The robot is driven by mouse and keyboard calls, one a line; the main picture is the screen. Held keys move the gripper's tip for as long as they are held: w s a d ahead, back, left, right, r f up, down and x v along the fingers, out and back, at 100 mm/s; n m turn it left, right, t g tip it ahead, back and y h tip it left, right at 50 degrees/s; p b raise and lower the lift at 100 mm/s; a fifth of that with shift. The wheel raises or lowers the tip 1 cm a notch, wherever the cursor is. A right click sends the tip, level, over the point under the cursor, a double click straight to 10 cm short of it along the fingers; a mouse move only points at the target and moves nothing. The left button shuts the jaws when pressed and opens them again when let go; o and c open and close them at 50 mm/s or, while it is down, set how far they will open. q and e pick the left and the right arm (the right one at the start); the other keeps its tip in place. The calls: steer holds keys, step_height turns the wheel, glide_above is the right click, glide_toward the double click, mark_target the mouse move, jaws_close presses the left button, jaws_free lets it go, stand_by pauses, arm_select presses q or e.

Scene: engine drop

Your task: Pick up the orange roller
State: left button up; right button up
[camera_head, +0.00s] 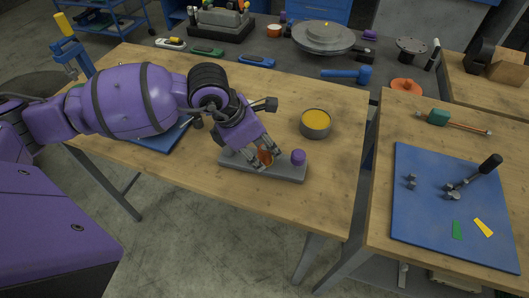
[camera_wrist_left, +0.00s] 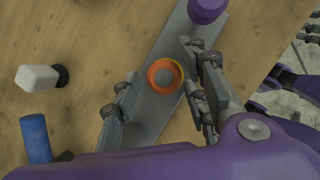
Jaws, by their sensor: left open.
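The orange roller (camera_head: 265,157) stands on a grey bar-shaped holder (camera_head: 288,173) on the wooden table. In the left wrist view the roller (camera_wrist_left: 165,76) shows from above as an orange ring with a grey centre, on the holder (camera_wrist_left: 158,113). My left gripper (camera_head: 264,154) reaches down over it. Its open fingers (camera_wrist_left: 155,82) are on either side of the roller, with a visible gap on the left side; on the right the finger is close, and I cannot tell whether it touches.
A purple roller (camera_head: 298,157) stands on the same holder, close to the right of my gripper. A round tin with yellow contents (camera_head: 315,123) is behind it. A blue mat (camera_head: 455,205) with small parts lies on the right table. The table front is clear.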

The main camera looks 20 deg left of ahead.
arm_select(q)
jaws_close()
steer(key=shift+r, duration=0.1)
stand_by(0.3)
